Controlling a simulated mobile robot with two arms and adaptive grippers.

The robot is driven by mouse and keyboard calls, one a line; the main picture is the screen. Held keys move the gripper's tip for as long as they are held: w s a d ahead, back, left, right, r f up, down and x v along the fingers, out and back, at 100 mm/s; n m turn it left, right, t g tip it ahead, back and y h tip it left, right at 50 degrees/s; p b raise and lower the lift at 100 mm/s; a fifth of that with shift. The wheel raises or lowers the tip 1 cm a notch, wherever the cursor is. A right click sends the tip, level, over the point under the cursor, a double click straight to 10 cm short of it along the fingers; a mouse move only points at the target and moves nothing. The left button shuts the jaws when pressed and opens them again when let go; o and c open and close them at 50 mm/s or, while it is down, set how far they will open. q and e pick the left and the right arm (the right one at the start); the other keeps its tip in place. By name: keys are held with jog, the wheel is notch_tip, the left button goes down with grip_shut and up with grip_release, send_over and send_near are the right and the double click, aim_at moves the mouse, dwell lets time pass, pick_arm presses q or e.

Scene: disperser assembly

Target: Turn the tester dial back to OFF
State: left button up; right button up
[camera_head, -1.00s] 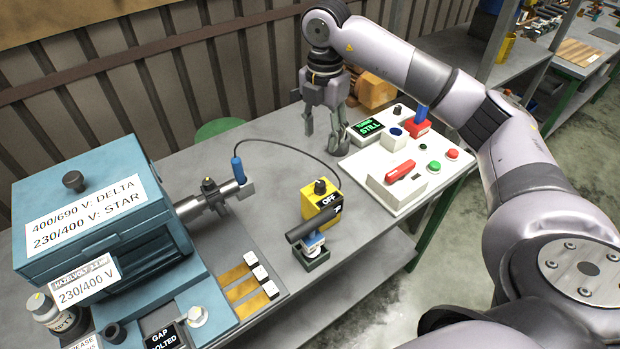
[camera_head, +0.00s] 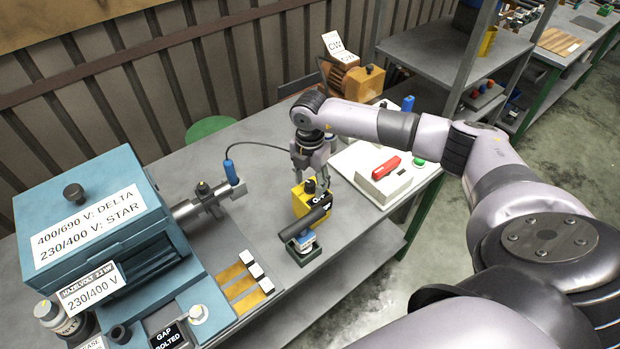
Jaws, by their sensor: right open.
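The yellow tester (camera_head: 302,207) stands on the grey bench, right of the blue machine. Its black dial (camera_head: 310,186) is on top, and its dark label is partly covered, so I cannot read it in full. My right gripper (camera_head: 313,179) is open, pointing down right above the tester, with its fingers near the dial. I cannot tell whether a finger touches the dial. A blue probe (camera_head: 232,172) on a dark cable rests at the machine's shaft end. My left gripper is not in view.
A dark cylindrical tool (camera_head: 305,224) on a small green-based stand is in front of the tester. A white panel (camera_head: 390,182) with a red lever stands to the right, partly behind my arm. The blue machine (camera_head: 90,215) fills the left of the bench.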

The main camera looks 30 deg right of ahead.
grip_shut()
dwell(0.6)
